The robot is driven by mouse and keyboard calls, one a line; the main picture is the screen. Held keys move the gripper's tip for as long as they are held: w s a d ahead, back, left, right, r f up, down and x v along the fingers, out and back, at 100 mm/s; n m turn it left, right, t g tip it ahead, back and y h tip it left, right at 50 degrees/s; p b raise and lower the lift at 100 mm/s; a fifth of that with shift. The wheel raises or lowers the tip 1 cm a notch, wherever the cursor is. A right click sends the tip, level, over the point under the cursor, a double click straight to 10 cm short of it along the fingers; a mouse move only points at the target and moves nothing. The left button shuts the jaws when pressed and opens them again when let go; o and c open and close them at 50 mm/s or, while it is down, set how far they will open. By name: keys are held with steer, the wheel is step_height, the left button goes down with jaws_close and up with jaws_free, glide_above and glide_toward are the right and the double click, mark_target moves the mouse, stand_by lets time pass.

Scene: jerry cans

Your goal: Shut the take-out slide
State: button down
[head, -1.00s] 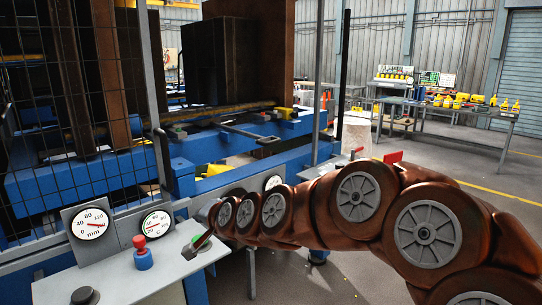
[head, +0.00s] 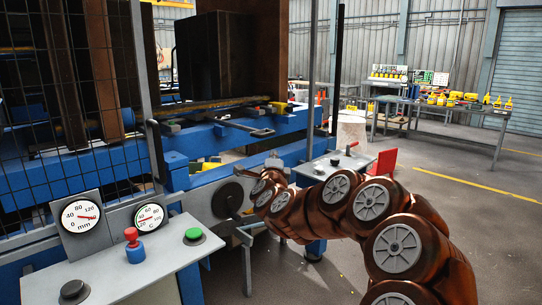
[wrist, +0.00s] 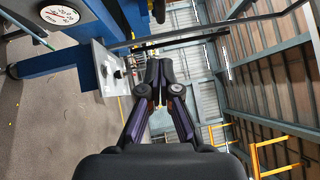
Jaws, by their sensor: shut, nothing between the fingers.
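The blue machine (head: 205,142) fills the left half of the head view. A flat dark bar with a loop handle (head: 262,132) lies along its near side and juts out to the right; it looks like the take-out slide, though I cannot be sure. My arm comes from the lower right, and its far end is near the machine's front, below and right of that handle. My gripper (wrist: 158,75) is shut and empty in the wrist view, pointing away from the camera. In the head view its fingers are hard to make out, and no contact with the handle shows.
A control panel (head: 135,268) with two gauges, a red knob and a green button (head: 193,234) stands at the front left. A wire fence (head: 75,130) covers the far left. A smaller panel (head: 335,163) with a red plate stands behind my arm. Floor at right is open.

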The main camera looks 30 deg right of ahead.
mark_target(267, 136)
steer(key=shift+w+d+r+p, duration=0.3)
steer(key=shift+w+d+p, duration=0.25)
steer(key=shift+w, duration=1.2)
steer(key=shift+w+d+r+p, duration=0.35)
steer(key=shift+w+d, duration=0.3)
steer(key=shift+w, duration=1.1)
steer(key=shift+w+d+r+p, duration=0.25)
steer(key=shift+w+d+p, duration=0.3)
steer(key=shift+w, duration=1.2)
